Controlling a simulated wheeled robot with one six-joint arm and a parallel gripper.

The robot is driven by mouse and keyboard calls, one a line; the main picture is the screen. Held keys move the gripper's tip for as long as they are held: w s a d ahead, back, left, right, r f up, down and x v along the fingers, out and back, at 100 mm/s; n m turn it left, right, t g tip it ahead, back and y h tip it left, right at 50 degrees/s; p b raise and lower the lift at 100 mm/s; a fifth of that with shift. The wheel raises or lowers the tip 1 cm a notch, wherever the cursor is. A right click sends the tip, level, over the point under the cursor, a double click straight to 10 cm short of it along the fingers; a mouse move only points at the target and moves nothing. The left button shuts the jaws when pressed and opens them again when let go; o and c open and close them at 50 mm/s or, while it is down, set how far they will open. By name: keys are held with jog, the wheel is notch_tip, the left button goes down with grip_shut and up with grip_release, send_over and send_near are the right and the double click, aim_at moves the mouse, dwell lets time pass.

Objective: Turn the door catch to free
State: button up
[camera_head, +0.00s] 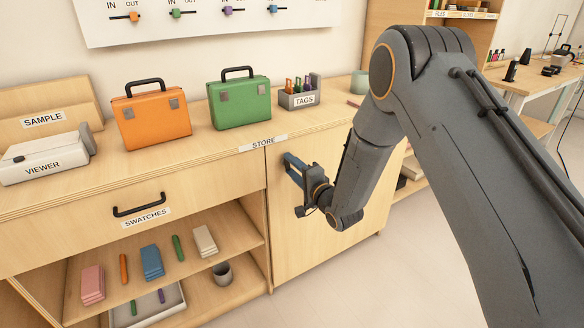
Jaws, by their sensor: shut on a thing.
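The cabinet door (298,248) is pale wood, below the STORE label (263,144), and looks closed flush with the cabinet front. My gripper (293,170) is at the upper left part of this door, reaching in from the right. Its jaws are shut on the door catch, which sits near the door's upper left edge. The jaws and wrist cover most of the catch, so its exact angle cannot be told.
An orange case (152,119), a green case (239,103) and a TAGS holder (300,96) stand on the counter above. Left of the door are the SWATCHES drawer handle (139,206) and open shelves. Floor (420,255) is clear in front of the door.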

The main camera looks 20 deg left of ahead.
jog(key=shift+m, duration=0.7)
jog(key=o, duration=1.1)
jog(key=shift+c, duration=0.2)
jog(key=shift+d, duration=0.15)
jog(key=v, duration=0.7)
jog(key=shift+s+d, duration=0.2)
jog(key=shift+s, duration=0.05)
